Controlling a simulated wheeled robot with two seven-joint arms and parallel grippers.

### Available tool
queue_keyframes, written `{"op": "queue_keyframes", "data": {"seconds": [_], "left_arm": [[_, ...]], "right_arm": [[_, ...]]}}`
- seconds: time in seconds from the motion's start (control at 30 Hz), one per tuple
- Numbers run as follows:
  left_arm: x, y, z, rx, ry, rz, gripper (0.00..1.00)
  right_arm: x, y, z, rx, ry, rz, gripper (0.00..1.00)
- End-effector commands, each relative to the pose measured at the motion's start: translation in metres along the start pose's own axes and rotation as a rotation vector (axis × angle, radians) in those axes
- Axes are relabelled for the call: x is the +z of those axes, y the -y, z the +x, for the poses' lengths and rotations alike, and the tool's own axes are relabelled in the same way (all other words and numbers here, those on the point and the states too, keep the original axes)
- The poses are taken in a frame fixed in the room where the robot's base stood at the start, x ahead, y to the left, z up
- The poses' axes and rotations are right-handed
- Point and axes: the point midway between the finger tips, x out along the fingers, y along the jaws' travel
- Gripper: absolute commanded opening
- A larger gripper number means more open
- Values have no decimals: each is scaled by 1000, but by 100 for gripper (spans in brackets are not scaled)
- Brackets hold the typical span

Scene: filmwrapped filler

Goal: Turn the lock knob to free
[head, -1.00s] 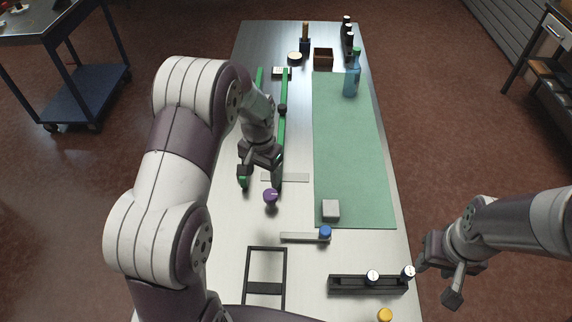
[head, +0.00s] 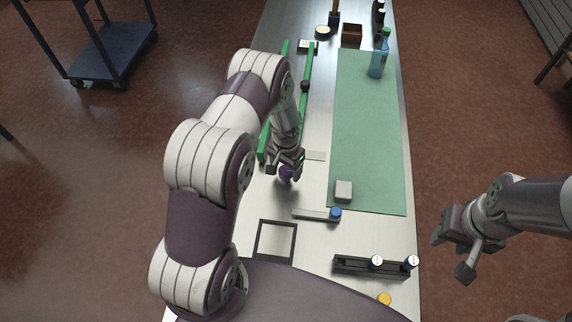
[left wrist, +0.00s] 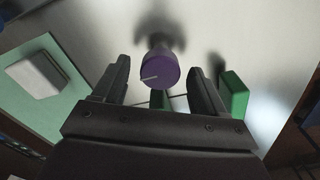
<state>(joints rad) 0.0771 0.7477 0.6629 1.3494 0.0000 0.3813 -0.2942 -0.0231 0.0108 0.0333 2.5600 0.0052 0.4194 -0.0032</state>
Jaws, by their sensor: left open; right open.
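The purple lock knob (left wrist: 161,69) has a pale pointer line on its top. In the left wrist view it stands between the two open fingers of my left gripper (left wrist: 164,85), with clear gaps on both sides, a little beyond the fingertips. In the head view my left gripper (head: 285,172) is over the knob (head: 285,174) and hides most of it. My right gripper (head: 457,258) is open and empty, off the table's right side.
Green rails (head: 305,95) run behind the left gripper. A grey block (head: 343,190) lies on the green mat (head: 367,130). A bar with a blue knob (head: 336,214), a black frame (head: 260,240) and a dark rack (head: 345,266) are nearer. A blue bottle (head: 378,60) stands far back.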

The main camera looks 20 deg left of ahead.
Motion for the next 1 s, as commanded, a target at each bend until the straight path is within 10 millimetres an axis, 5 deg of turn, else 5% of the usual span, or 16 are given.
{"op": "queue_keyframes", "data": {"seconds": [0.2,0.37,1.0], "left_arm": [[0,0,1,0,0,0,68],[0,0,0,0,0,0,16],[0,0,2,0,-1,-226,16]], "right_arm": [[0,0,0,0,0,0,43],[0,0,0,0,0,0,43],[2,0,15,0,0,0,43]]}}
